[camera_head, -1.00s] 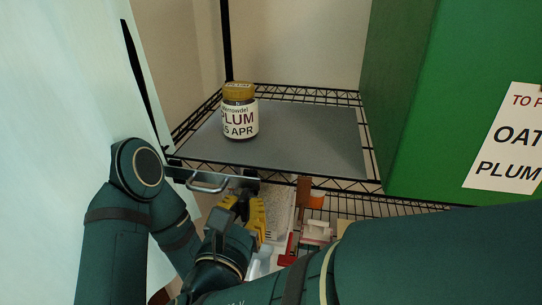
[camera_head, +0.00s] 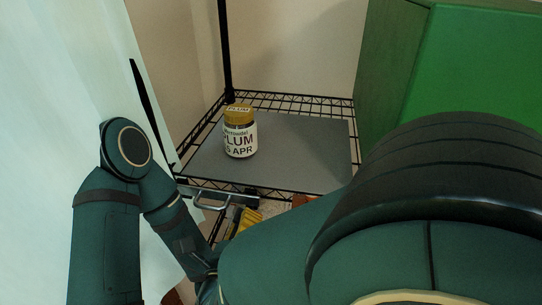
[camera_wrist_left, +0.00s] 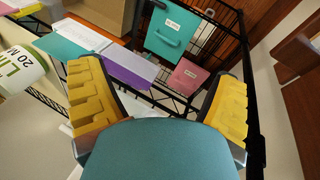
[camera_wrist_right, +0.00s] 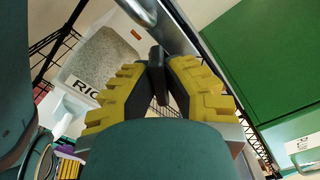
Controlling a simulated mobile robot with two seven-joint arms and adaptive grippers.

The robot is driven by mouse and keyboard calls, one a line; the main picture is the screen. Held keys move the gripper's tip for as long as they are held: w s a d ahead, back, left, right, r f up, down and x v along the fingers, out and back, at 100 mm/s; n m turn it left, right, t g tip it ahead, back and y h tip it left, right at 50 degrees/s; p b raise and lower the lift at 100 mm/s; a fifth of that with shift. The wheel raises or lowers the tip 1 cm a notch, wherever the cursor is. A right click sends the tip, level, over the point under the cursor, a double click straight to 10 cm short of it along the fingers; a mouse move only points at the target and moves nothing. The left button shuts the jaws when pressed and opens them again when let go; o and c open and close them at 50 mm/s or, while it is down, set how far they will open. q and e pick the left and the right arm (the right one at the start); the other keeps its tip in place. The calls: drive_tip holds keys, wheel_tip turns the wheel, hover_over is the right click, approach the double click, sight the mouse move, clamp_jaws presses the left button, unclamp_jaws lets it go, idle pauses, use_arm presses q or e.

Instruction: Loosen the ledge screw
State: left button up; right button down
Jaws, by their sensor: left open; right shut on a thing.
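My right gripper (camera_head: 238,214) is at the front edge of the shelf, just below the metal ledge (camera_head: 215,198) with its loop handle. Its yellow fingers are partly hidden by my arm. In the right wrist view my right gripper (camera_wrist_right: 160,78) is shut on a small dark flat piece (camera_wrist_right: 156,54), which seems to be the ledge screw's head, beside the shiny metal bar (camera_wrist_right: 175,22). The rest of the screw is hidden. My left gripper (camera_wrist_left: 158,88) is open and empty in the left wrist view, apart from the things beyond it.
A plum jar (camera_head: 239,132) with a yellow lid stands on the grey shelf mat (camera_head: 305,150). A green panel (camera_head: 480,70) rises at the right. Teal (camera_wrist_left: 172,30) and pink (camera_wrist_left: 188,76) labelled items are beyond my left gripper.

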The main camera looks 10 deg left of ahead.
drive_tip(key=n, duration=0.6)
drive_tip(key=shift+r, duration=0.1)
drive_tip(key=shift+n, duration=0.3)
idle(0.3)
drive_tip(key=c, duration=1)
unclamp_jaws()
drive_tip(key=shift+w, duration=0.1)
